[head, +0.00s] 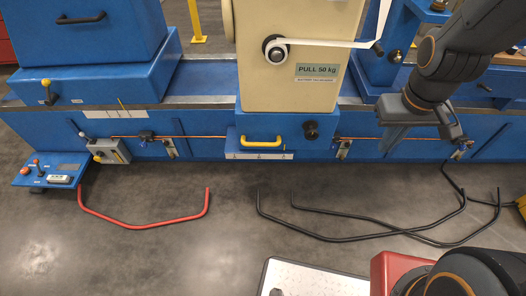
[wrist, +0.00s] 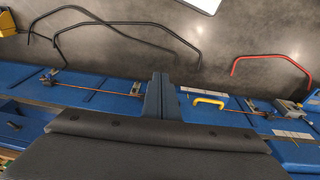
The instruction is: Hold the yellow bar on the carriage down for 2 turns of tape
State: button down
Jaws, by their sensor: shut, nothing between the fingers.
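The yellow bar (head: 262,143) is a handle on the blue front of the carriage (head: 240,95), below its cream housing. It also shows in the wrist view (wrist: 208,100), to the right of the fingers. White tape (head: 320,42) runs from a roll (head: 275,46) on the cream housing toward the upper right. My gripper (head: 392,138) is at the right of the bar, well apart from it, in front of the blue bed. In the wrist view my gripper (wrist: 160,78) has its fingers together with nothing between them.
A blue control panel (head: 50,170) juts out at the left. A red bent bar (head: 140,224) and black bent bars (head: 370,236) lie near or on the grey floor. A white plate (head: 310,278) is at the bottom.

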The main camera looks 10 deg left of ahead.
jog(key=w+a+f+n+t+y+b, duration=0.2)
jog(key=w+a+f+n+b, duration=0.45)
jog(key=a+f, duration=0.45)
jog(key=w+a+f+n+t+y+b, duration=0.1)
jog(key=w+a+f+n+y+b, duration=0.1)
jog(key=w+a+f+n+b, duration=0.9)
jog(key=s+a+f+y, duration=0.1)
jog(key=s+a+f, duration=0.1)
jog(key=a+f, duration=0.1)
jog(key=s+a+f+y+p, duration=0.1)
jog(key=s+a+f, duration=0.1)
jog(key=a+f, duration=0.2)
notch_tip(320, 180, down, 2)
jog(key=shift+s+f+m+y, duration=0.25)
jog(key=shift+s+m+y, duration=0.05)
jog(key=shift+m, duration=0.15)
jog(key=w+a+f, duration=0.6)
jog(key=w+f, duration=0.1)
jog(key=shift+w+b, duration=0.35)
jog(key=shift+w, duration=0.1)
